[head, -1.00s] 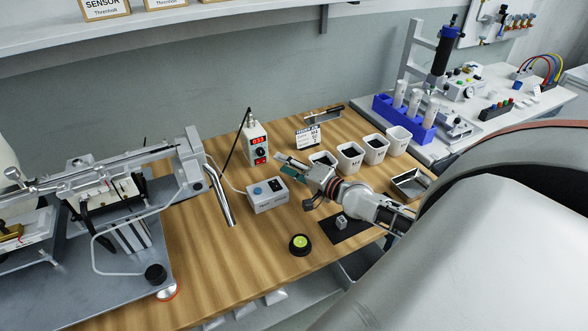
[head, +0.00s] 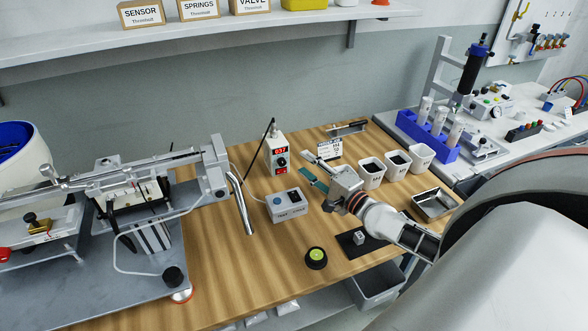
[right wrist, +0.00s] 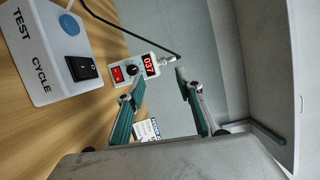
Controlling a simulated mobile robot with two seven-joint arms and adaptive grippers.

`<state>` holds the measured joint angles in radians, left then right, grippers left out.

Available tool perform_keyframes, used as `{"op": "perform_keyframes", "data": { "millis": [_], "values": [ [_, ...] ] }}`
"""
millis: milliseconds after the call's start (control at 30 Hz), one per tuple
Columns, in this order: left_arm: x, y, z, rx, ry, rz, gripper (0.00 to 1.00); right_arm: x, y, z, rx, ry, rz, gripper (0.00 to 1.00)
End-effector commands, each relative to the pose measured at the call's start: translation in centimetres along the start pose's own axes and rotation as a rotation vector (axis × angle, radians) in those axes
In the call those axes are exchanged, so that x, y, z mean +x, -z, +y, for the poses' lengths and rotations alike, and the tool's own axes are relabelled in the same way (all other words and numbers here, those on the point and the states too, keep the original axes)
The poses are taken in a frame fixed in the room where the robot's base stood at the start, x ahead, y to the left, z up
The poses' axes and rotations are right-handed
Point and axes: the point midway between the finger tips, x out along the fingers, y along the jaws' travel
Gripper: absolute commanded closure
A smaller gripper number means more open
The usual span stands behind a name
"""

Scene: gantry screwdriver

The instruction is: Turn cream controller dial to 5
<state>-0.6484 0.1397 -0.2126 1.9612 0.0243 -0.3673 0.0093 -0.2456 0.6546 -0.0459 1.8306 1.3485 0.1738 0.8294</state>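The cream controller (head: 277,152) stands upright toward the back of the wooden bench. It has a red lit display, a black dial (head: 281,161) below it and a red switch. In the right wrist view the controller (right wrist: 120,78) lies sideways, its display looks like 037, and its dial (right wrist: 132,69) is near the left fingertip; the dial's pointer is too small to read. My right gripper (head: 302,161) is open and empty, just right of the controller and apart from it. Its spread fingers also show in the right wrist view (right wrist: 160,78). My left gripper is not in view.
A test-cycle box (head: 287,206) with a blue button sits in front of the controller. White bins (head: 372,174) stand right of my gripper, with a small card (head: 329,149) behind. A metal fixture (head: 215,170) fills the left side. A black-and-green round knob (head: 316,257) lies in front.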

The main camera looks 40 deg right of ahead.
Motion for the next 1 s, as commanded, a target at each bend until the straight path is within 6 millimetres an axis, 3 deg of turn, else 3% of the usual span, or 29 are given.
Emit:
{"op": "perform_keyframes", "data": {
  "millis": [33, 100, 233, 367, 500, 733, 867, 1000],
  "values": [
    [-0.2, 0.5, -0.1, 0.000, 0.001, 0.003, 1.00, 0.7, -0.2, -1.8, 0.127, 0.043, 0.023, 0.64],
    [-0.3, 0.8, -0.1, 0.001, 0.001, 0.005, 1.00, 1.5, 0.0, -3.4, 0.323, 0.090, 0.068, 0.64],
    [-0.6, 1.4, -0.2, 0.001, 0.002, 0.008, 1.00, 2.6, 0.8, -4.5, 0.679, 0.134, 0.166, 0.64],
    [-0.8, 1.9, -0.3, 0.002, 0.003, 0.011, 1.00, 3.4, 1.0, -3.4, 1.020, 0.124, 0.284, 0.64],
    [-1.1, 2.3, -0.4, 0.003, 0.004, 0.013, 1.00, 3.7, 0.1, -0.6, 1.318, 0.061, 0.416, 0.64],
    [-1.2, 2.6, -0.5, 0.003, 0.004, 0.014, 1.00, 3.5, -2.1, 2.8, 1.559, -0.041, 0.550, 0.64],
    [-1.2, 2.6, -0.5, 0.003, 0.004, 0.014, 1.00, 3.8, -2.2, 3.5, 1.584, -0.055, 0.568, 0.64],
    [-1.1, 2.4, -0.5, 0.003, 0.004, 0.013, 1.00, 5.4, -1.7, 4.2, 1.584, -0.054, 0.568, 0.64]
  ]
}}
